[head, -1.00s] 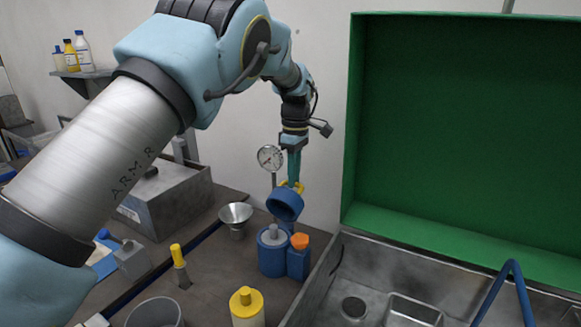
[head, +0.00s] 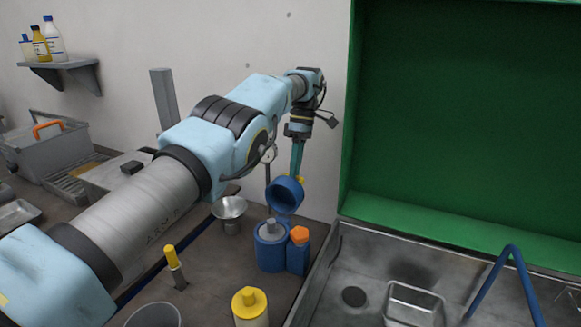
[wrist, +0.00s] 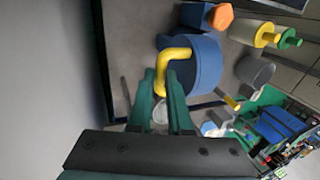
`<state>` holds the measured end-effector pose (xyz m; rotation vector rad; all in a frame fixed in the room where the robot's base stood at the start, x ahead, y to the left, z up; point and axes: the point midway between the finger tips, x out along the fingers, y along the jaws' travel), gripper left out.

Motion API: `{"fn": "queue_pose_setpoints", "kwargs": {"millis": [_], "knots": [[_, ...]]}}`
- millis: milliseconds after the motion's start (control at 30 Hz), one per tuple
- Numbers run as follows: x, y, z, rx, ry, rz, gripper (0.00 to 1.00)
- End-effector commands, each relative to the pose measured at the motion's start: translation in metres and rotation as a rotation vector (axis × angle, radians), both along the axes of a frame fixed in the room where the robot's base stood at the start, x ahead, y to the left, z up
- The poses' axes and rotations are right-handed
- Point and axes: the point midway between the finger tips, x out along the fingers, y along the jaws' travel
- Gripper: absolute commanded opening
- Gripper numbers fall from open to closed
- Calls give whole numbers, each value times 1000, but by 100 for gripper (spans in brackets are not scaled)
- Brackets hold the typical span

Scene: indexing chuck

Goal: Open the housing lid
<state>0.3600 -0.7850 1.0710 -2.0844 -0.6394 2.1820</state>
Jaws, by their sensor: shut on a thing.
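The blue housing (head: 271,256) stands on the bench beside the sink, with a grey part showing in its open top. Its blue round lid (head: 284,196) is tilted steeply up above the housing, its hollow side facing the head camera. The yellow bent handle (wrist: 168,60) is on the lid's outer face. My gripper (head: 297,172) comes down from above behind the lid. In the wrist view its green fingers are shut on the handle. The lid partly hides the fingertips in the head view.
An orange hexagonal knob (head: 299,235) tops a blue block against the housing. The steel sink (head: 362,275) with a tall green panel (head: 460,110) lies right.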

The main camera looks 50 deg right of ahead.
Motion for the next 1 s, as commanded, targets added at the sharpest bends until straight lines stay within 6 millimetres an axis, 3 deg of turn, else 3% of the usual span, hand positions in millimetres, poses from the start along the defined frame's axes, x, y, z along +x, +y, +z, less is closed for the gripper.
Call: {"fn": "queue_pose_setpoints", "kwargs": {"millis": [433,467,700,1000], "knots": [[0,-2,5,-7,-5,-1,0],[0,-2,5,-6,-5,-1,20],[-1,-1,2,-1,-2,-1,47],[0,0,1,-1,-1,0,47]]}}
